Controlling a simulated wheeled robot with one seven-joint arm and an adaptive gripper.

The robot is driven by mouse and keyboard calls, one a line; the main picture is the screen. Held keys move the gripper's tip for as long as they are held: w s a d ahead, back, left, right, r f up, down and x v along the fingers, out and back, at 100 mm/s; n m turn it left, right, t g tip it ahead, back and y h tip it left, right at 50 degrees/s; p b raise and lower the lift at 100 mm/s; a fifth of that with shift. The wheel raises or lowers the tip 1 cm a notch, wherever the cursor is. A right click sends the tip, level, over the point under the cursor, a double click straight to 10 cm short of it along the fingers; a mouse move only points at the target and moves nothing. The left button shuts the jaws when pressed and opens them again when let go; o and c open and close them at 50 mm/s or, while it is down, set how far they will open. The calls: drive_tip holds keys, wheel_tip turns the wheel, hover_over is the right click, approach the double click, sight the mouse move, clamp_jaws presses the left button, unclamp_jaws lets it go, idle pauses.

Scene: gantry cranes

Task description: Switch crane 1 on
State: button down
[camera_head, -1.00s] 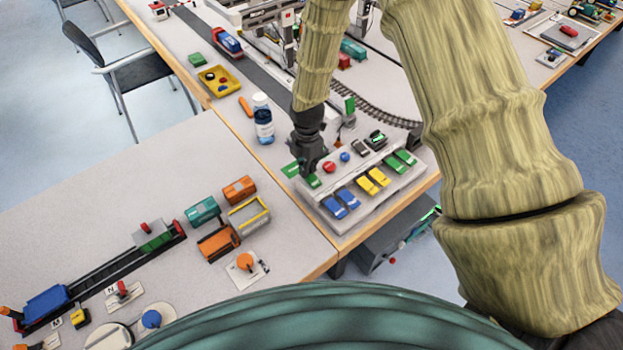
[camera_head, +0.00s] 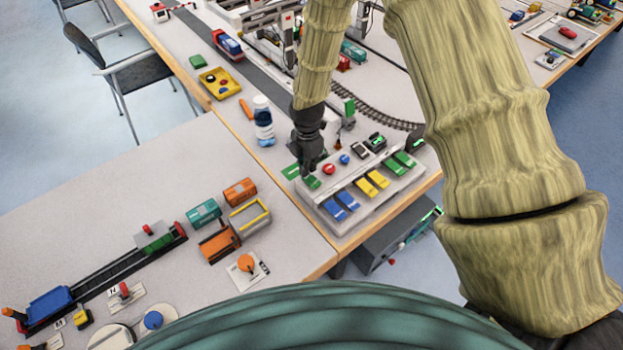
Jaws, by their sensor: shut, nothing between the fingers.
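A grey control panel (camera_head: 392,191) lies at the near right corner of the far table. It carries a green button (camera_head: 312,183), a red button (camera_head: 329,169), a blue button (camera_head: 344,159), and rockers in blue (camera_head: 340,206), yellow (camera_head: 372,184) and green (camera_head: 399,165). My gripper (camera_head: 309,172) is shut and empty, pointing down just behind the green button. I cannot tell whether it touches the button. A crane frame (camera_head: 270,17) stands at the top; no crane number is readable.
A white and blue bottle (camera_head: 263,122) stands left of my gripper. A yellow tray (camera_head: 220,83) lies further left. Curved track (camera_head: 370,113) runs behind the panel. The near table (camera_head: 100,200) has toy wagons and a long track, with free room at its left.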

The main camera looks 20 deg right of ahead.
sight(308, 177)
drive_tip(key=shift+r+p, duration=1.5)
drive_tip(key=shift+r, duration=1)
drive_tip(key=shift+f, duration=0.1)
